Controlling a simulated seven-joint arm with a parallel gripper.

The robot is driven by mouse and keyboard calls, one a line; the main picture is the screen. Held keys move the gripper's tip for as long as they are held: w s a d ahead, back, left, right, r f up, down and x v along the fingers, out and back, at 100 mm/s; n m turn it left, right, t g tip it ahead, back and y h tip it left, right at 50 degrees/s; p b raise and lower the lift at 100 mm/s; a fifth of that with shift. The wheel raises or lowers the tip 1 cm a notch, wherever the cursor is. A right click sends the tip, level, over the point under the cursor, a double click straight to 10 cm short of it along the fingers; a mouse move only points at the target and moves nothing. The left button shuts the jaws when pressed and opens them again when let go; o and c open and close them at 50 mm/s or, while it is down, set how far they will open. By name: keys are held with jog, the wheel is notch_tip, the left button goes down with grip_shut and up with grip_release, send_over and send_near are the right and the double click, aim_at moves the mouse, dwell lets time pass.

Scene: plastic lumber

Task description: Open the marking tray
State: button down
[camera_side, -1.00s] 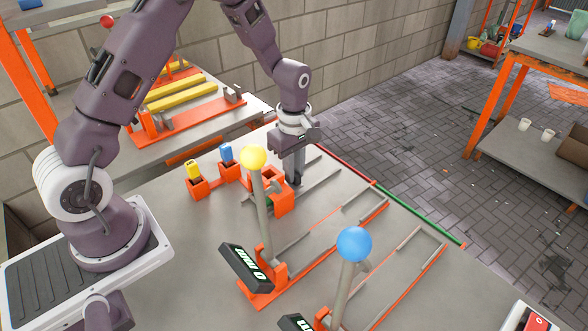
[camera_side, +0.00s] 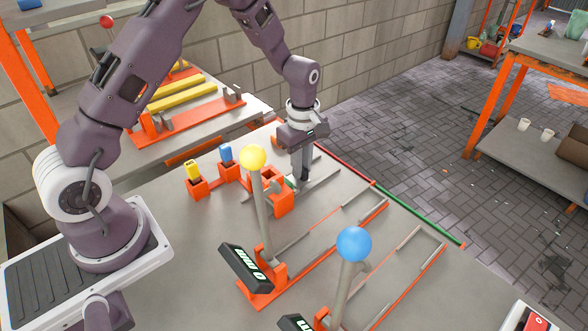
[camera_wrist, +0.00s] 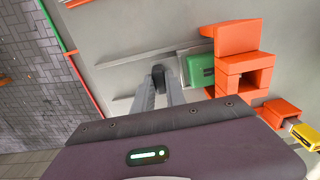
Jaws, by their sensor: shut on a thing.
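The marking tray sits at an orange housing (camera_side: 283,203) on the grey bench, with pale rails (camera_side: 322,178) running out from it. In the wrist view, a green block (camera_wrist: 197,70) stands at the housing's (camera_wrist: 236,40) mouth, between the rails. My gripper (camera_side: 302,180) points down over the rails, just right of the housing. In the wrist view my gripper (camera_wrist: 158,80) is shut on a small dark handle (camera_wrist: 158,72), a short gap from the green block. How the handle joins the tray is hard to make out.
A yellow-knobbed lever (camera_side: 254,158) and a blue-knobbed lever (camera_side: 354,244) stand in front. Small orange holders with a yellow piece (camera_side: 193,170) and a blue piece (camera_side: 227,154) are left of the housing. The red and green bench edge (camera_side: 400,205) lies beyond the rails.

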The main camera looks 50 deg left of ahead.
jog(key=w, duration=0.9)
jog(key=shift+w, duration=0.1)
jog(key=c, duration=1.4)
grip_release()
jog(key=shift+o, duration=0.2)
notch_tip(320, 180, up, 7)
jog(key=shift+r, duration=0.15)
